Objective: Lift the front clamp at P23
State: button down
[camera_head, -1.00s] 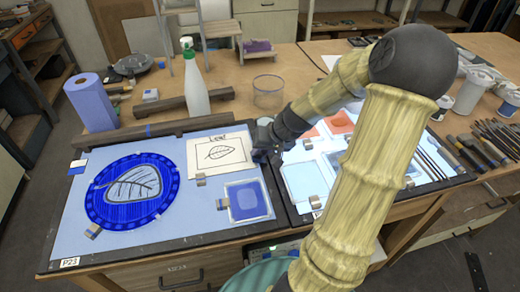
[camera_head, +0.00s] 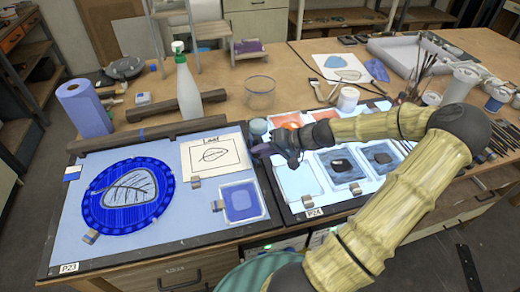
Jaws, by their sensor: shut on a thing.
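The front clamp (camera_head: 91,236) is a small metal and tan clip. It sits at the front-left edge of the round blue glass disc (camera_head: 129,224), above the P23 label (camera_head: 69,268). The disc bears a grey leaf shape and lies on the pale left panel (camera_head: 165,232). My gripper (camera_head: 262,150) is far to the right of this clamp, near the gap between the two panels. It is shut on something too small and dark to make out. The front clamp is apart from my gripper.
A leaf drawing (camera_head: 213,153) and a small blue glass tile (camera_head: 241,202), each with a clip, lie right of the disc. A dark bar (camera_head: 155,134) runs along the panel's back.

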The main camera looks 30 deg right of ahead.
jog(key=shift+s+d+f+y, duration=0.1)
jog(key=shift+d+f+y, duration=0.1)
jog(key=shift+y, duration=0.3)
jog(key=c, duration=1.3)
grip_release()
jog(key=shift+r, duration=0.1)
jog(key=b+v, duration=0.1)
jog(key=v, duration=1.6)
jog(key=shift+s, duration=0.25)
